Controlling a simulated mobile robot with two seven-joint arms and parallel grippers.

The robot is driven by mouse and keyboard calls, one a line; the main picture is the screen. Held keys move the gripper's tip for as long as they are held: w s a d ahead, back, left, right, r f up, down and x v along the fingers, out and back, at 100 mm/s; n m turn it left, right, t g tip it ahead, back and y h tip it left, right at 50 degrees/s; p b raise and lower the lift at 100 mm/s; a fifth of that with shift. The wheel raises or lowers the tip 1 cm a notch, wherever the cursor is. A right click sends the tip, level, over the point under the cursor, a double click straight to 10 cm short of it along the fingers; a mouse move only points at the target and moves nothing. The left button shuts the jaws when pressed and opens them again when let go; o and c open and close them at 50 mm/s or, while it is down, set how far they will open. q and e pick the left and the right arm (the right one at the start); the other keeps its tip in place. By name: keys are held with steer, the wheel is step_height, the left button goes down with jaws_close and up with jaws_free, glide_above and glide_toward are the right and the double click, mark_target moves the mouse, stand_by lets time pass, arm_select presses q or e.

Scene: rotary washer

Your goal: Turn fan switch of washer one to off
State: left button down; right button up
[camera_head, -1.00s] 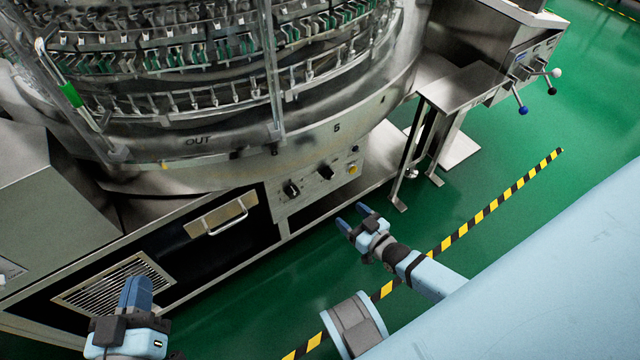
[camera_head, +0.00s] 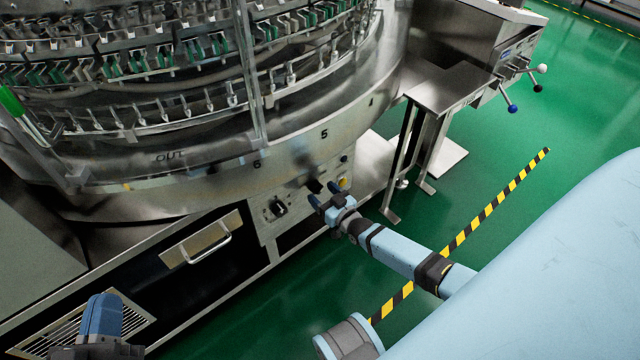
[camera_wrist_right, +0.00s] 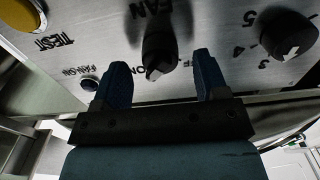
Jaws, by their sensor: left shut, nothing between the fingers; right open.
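The fan switch, a black knob, sits on the grey control panel of the washer; in the head view it is the right-hand knob (camera_head: 313,185). In the right wrist view the fan knob (camera_wrist_right: 157,42) appears upside down under the word FAN, with partly covered OFF and ON lettering near its tip. My right gripper (camera_head: 323,195) is open at the panel. In the wrist view its two fingers stand on either side of the knob's tip, with gaps on both sides; contact is not visible. My left gripper (camera_head: 102,305) is shut and empty at the lower left, away from the panel.
A second, numbered knob (camera_wrist_right: 289,34) and a yellow TEST button (camera_wrist_right: 20,12) flank the fan knob. A small FAN ON lamp (camera_wrist_right: 89,84) is close to one finger. A metal stand (camera_head: 440,115) is right of the panel. Green floor (camera_head: 540,120) is clear further right.

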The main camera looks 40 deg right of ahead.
arm_select(q)
steer(key=shift+f, duration=0.4)
arm_select(e)
steer(key=shift+w+a, duration=0.1)
steer(key=shift+w, duration=0.7)
steer(key=c, duration=0.9)
arm_select(q)
steer(key=shift+r, duration=0.1)
